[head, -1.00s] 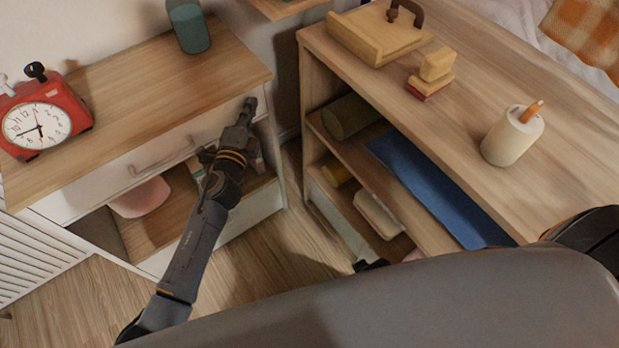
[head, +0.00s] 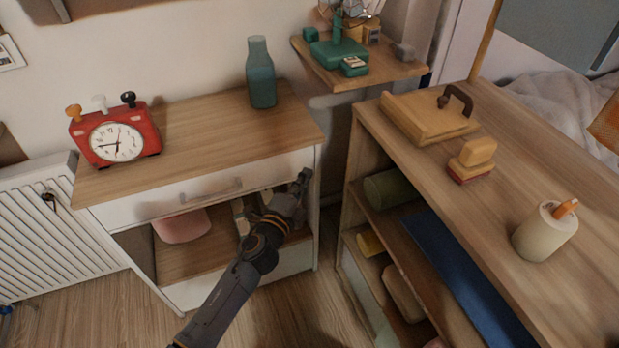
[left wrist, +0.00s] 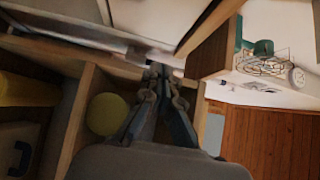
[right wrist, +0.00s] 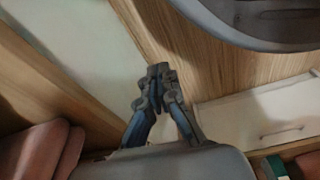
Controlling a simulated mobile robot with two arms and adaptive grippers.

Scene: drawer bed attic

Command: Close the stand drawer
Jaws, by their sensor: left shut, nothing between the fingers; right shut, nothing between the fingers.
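The stand (head: 190,127) has a wooden top and a white drawer (head: 130,212) with a grey bar handle (head: 212,190). The drawer front looks about flush under the top; a small gap cannot be ruled out. My left gripper (head: 304,176) is shut and empty at the right end of the drawer front; whether it touches is unclear. Its shut fingers (left wrist: 154,70) also show in the left wrist view, close to a pale panel. My right gripper (right wrist: 159,70) is shut and empty over the wooden floor in the right wrist view, outside the head view.
A red clock (head: 117,137) and a teal bottle (head: 261,75) stand on the stand. Below the drawer is an open shelf with a pink bowl (head: 182,226). A wooden shelf unit (head: 570,220) stands at the right, with a narrow floor gap between. A radiator (head: 50,235) is at the left.

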